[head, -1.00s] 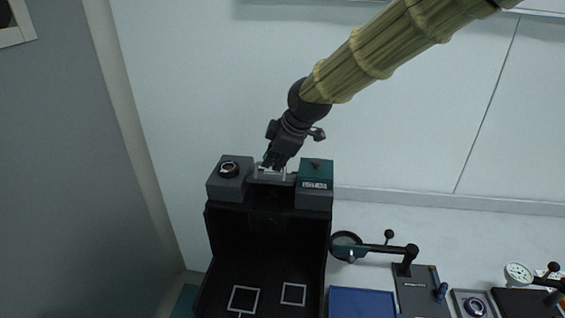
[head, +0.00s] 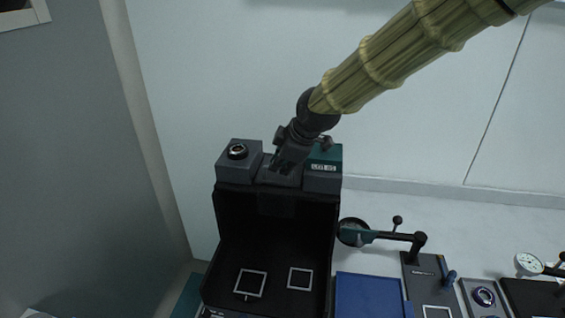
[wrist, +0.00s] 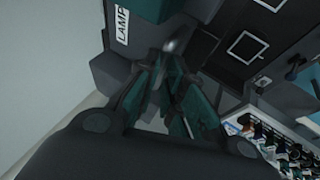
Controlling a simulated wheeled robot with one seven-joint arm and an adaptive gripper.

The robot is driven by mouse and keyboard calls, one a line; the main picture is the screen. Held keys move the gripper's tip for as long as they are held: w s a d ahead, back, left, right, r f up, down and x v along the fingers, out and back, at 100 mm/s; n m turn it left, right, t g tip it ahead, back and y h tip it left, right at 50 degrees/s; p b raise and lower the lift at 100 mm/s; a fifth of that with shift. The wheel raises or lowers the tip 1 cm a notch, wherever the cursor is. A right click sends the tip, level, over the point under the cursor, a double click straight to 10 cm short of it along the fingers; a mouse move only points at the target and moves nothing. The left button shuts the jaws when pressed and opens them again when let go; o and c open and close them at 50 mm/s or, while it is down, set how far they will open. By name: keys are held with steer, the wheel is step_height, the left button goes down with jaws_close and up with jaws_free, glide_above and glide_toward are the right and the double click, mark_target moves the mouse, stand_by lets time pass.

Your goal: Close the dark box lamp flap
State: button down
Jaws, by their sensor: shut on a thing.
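The dark box (head: 222,245) is a black box with an open front, in the middle of the head view. On its top, between a grey block with a round knob and a teal-topped lamp block (head: 322,180), sits the grey lamp flap (head: 270,179). It appears to lie low between the blocks, with no bright gap showing. My gripper (head: 281,166) reaches down onto it from the upper right. In the wrist view the fingers (wrist: 167,62) converge beside the block labelled LAMP (wrist: 122,25), shut on the flap. The fingers hide the exact contact.
The grey block with a knob (head: 238,160) stands close on the left. Right of the box are a magnifier on an arm (head: 385,236), a blue panel (head: 368,295) and a dial gauge (head: 528,264).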

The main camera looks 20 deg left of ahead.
steer(key=shift+s+d+f, duration=0.1)
steer(key=shift+s+f, duration=0.3)
steer(key=shift+f, duration=0.2)
steer(key=shift+s+f, duration=0.35)
steer(key=shift+f, duration=0.25)
steer(key=c, duration=1.5)
jaws_free()
steer(key=shift+r, duration=0.1)
steer(key=shift+w+r, duration=0.15)
steer(key=shift+r, duration=0.05)
steer(key=shift+r, duration=0.4)
steer(key=v, duration=1.1)
steer(key=shift+w+r, duration=0.1)
steer(key=shift+r, duration=0.05)
steer(key=shift+r, duration=0.1)
